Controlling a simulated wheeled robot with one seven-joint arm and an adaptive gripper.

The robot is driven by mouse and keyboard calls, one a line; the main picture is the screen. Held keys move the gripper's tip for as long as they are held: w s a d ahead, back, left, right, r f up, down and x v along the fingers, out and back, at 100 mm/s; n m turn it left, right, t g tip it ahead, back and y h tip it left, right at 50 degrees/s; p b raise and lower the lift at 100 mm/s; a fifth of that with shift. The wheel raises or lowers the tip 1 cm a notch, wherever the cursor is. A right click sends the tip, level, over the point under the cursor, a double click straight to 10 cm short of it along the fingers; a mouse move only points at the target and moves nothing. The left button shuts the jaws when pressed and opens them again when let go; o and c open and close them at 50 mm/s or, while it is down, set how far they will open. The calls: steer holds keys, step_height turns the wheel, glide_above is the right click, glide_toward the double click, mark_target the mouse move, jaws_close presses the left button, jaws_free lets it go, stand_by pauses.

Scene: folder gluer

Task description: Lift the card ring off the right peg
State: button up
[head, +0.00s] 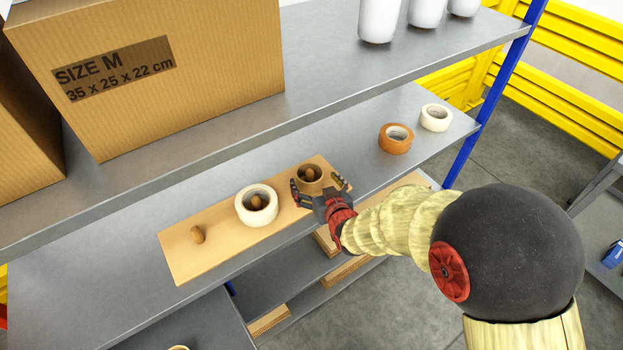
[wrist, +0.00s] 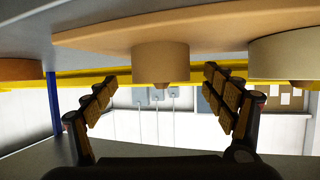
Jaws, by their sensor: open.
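The wooden board (head: 215,245) lies on the grey shelf and has three pegs in a row. The brown card ring (head: 318,188) sits around the right peg (head: 310,174), whose tip shows inside it. My gripper (head: 318,186) is open, with one finger on each side of the ring in both views. I cannot tell whether the fingers touch it. My gripper hides part of the ring's near side.
A white tape roll (head: 243,207) sits around the middle peg (head: 257,201); the left peg (head: 197,235) is bare. An orange roll (head: 395,145) and another white roll (head: 436,123) stand behind right. The upper shelf (head: 240,124) with a large box (head: 190,80) overhangs behind the board.

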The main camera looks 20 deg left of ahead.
mark_target(311, 178)
steer(key=shift+x, duration=1.9)
steer(key=shift+f, duration=0.1)
steer(key=shift+c, duration=0.8)
steer(key=c, duration=0.8)
